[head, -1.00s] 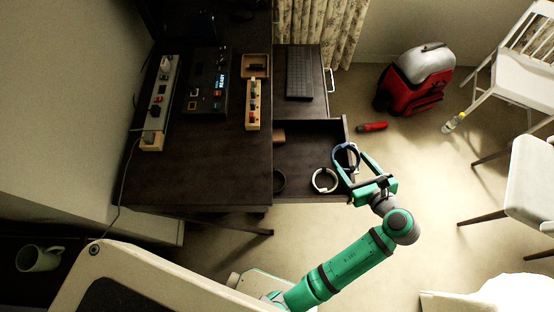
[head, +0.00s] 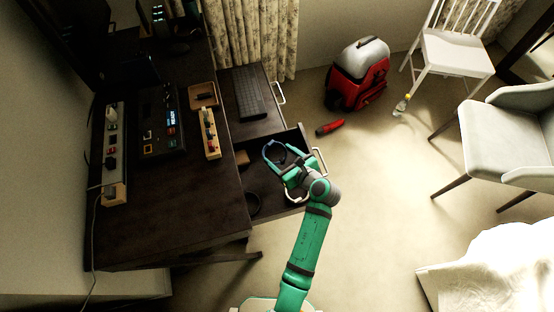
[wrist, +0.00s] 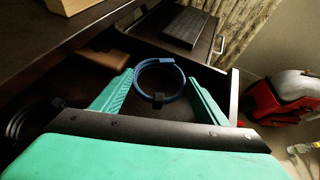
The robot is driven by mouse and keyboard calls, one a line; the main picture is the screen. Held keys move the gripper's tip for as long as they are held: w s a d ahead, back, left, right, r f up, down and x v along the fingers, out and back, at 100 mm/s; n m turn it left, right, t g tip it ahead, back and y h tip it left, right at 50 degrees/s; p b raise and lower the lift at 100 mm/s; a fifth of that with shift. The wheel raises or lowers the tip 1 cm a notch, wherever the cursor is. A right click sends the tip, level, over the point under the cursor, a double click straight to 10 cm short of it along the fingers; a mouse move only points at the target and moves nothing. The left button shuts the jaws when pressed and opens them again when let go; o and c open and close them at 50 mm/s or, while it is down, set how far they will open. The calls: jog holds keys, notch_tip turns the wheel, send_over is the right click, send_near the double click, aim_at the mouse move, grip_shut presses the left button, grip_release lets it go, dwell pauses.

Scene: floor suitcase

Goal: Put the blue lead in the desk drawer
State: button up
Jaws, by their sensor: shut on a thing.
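The blue lead is a coiled ring (head: 268,152) with a dark band. My gripper (head: 284,172) is shut on it, and it also shows between the two green fingers in the wrist view (wrist: 138,72). The lower desk drawer (head: 304,138) is pulled open; its front wall shows at the right in the wrist view (wrist: 234,97). In the head view the gripper and lead are over the open drawer. How high the lead is above the drawer floor is unclear.
Inside the drawer are a dark coil (head: 253,204), a brown block (head: 242,158) and a white coil (head: 293,197) partly hidden by my gripper. A keyboard (head: 248,93) lies behind. A red-handled item (head: 329,127) and red suitcase (head: 360,78) are on the floor.

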aim_at(281, 163)
jog(key=shift+w+a+f, duration=0.25)
jog(key=shift+a+f, duration=0.1)
jog(key=shift+f, duration=0.15)
jog(key=shift+w+a+f, duration=0.1)
jog(key=shift+a+f, duration=0.05)
jog(key=shift+f, duration=0.8)
jog(key=shift+w+a+f, duration=0.1)
jog(key=shift+f, duration=0.8)
jog(key=o, duration=1)
jog(key=shift+f, duration=0.1)
